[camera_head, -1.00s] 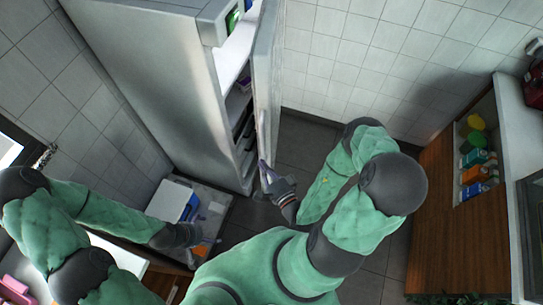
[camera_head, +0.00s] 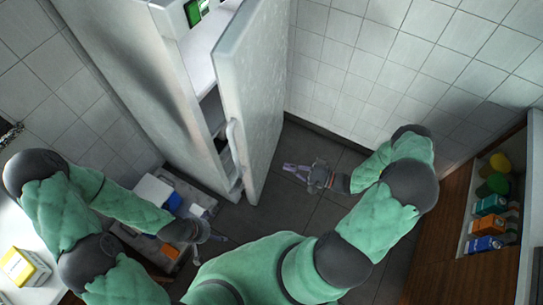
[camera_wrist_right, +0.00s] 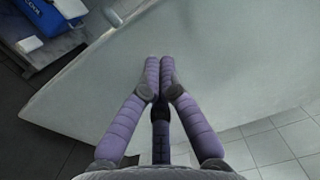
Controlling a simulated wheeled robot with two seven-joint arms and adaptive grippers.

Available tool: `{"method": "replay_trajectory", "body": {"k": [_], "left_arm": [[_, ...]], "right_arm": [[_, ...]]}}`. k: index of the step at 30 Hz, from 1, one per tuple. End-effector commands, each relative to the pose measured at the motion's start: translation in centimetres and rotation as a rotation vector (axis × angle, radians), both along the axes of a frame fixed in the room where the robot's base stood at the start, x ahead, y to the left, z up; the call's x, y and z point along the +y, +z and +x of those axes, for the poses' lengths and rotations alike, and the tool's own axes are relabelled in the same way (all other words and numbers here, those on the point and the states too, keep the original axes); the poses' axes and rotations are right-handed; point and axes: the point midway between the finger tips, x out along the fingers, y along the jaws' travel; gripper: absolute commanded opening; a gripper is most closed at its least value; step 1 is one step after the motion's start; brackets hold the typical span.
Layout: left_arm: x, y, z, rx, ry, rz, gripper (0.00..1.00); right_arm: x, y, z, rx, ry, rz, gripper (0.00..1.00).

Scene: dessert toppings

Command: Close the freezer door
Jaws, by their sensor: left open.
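The tall white freezer (camera_head: 135,90) stands at upper left in the head view. Its door (camera_head: 258,95) is partly open and swings out to the right, with a handle (camera_head: 234,148) along its near edge. Shelves show in the gap. My right gripper (camera_head: 287,168) is to the right of the door, pointing at its outer face. In the right wrist view its fingers (camera_wrist_right: 159,62) are together and empty, before the pale door surface (camera_wrist_right: 225,60); whether they touch it I cannot tell. My left gripper (camera_head: 215,238) is open at lower left, away from the door.
A low unit with boxes (camera_head: 156,190) stands left of the freezer's base. A wooden cabinet with bottles and cartons (camera_head: 488,205) is at the right. A tiled wall (camera_head: 385,70) is behind. Dark floor (camera_head: 300,210) is free beneath my right gripper.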

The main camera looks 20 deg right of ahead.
Motion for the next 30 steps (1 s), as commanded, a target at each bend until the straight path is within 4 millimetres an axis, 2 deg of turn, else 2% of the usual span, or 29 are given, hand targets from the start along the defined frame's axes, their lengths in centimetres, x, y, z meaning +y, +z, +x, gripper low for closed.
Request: {"method": "replay_trajectory", "body": {"k": [1,3,8,24,30], "left_arm": [[0.0,-0.4,0.0,-0.001,0.001,0.000,1.00],[0.0,-0.5,0.0,-0.001,0.001,0.000,1.00],[0.1,-0.6,0.1,-0.002,0.002,0.000,1.00],[0.0,-2.3,0.0,-0.001,0.001,0.000,1.00],[0.0,-2.9,0.0,-0.001,0.001,0.000,1.00]], "right_arm": [[-0.4,-0.9,-0.3,0.008,0.019,-0.013,0.00],[-0.7,-1.3,-0.5,0.014,0.036,-0.024,0.00],[0.0,-1.4,-0.1,0.017,0.048,-0.028,0.00],[7.5,-1.4,5.8,0.016,0.048,-0.028,0.00],[9.4,-1.4,7.4,0.015,0.047,-0.027,0.00]]}}
